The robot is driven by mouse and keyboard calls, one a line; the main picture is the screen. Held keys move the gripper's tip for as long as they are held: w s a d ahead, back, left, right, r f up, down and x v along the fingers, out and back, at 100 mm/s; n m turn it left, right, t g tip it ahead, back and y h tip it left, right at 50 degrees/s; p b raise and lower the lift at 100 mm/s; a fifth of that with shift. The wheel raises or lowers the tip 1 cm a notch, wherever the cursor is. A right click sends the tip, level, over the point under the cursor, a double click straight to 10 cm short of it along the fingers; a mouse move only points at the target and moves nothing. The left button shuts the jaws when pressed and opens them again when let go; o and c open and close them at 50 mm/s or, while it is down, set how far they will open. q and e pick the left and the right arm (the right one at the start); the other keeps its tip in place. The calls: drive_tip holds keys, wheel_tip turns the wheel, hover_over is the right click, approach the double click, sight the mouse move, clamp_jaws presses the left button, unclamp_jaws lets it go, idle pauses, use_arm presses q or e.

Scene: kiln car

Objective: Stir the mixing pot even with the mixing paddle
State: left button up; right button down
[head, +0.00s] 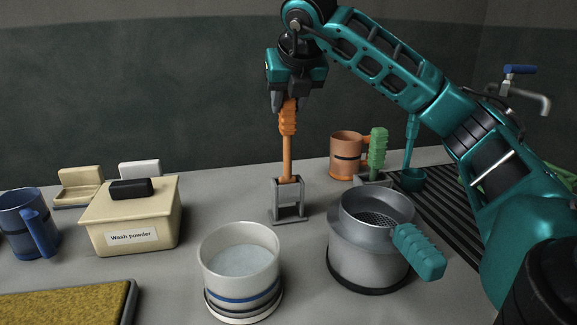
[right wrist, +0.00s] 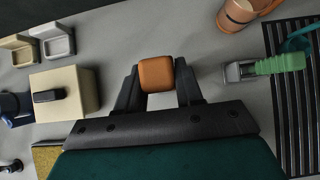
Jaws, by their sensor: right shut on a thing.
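My right gripper (head: 288,102) is shut on the ribbed top of an orange tool, which I take to be the mixing paddle (head: 287,150). The paddle hangs upright, its lower end at the top of a grey stand (head: 290,218); I cannot tell whether it still rests there. In the right wrist view the orange handle end (right wrist: 156,74) sits between the fingers. A white pot with a blue band, seemingly the mixing pot (head: 240,283), stands front centre, apart from the paddle. It holds a pale, whitish content (head: 240,260). My left gripper is out of view.
A grey vessel (head: 368,255) with a sieve and teal handle stands right of the pot. Left are the wash powder box (head: 150,215) and a blue mug (head: 20,228).

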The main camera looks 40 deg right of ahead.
drive_tip(key=shift+r, duration=0.15)
drive_tip(key=shift+r+p, duration=0.9)
drive_tip(key=shift+p, duration=0.05)
idle(0.6)
drive_tip(key=shift+r+p, duration=1.6)
drive_tip(key=shift+r, duration=0.2)
drive_tip(key=shift+r+p, duration=1.65)
drive_tip(key=shift+r, duration=0.1)
